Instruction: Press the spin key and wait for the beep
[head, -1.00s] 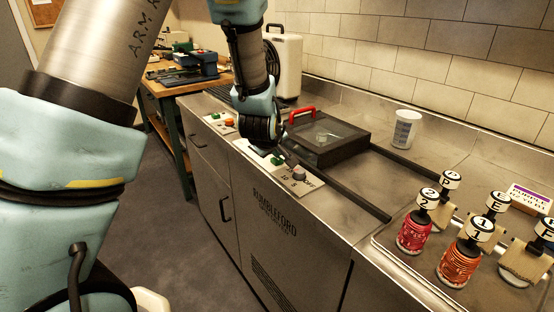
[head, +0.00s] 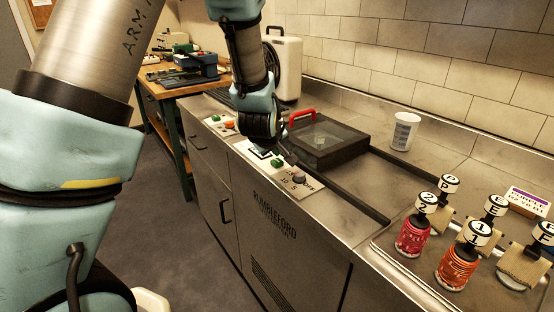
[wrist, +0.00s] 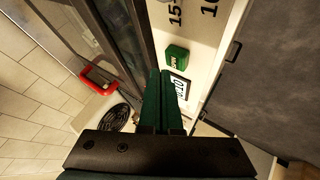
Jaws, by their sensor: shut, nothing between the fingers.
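The control panel (head: 308,189) lies along the counter's front edge, with a green key (head: 277,162), a dark knob (head: 298,178) and a small display (head: 258,153). The green key also shows in the wrist view (wrist: 176,54), with white lettering too small to read surely; the display (wrist: 180,88) shows lit text beside it. My gripper (head: 290,157) is low over the panel, close to the green key. In the wrist view its green fingers (wrist: 161,75) are together and empty, beside the key. Contact cannot be told.
A dark box with a clear lid (head: 328,140) and red handle (head: 302,117) stands behind the panel. A white cup (head: 405,131) is further right. Stamps and ink bottles (head: 413,235) crowd a tray at the right. Another panel's orange key (head: 229,124) is left.

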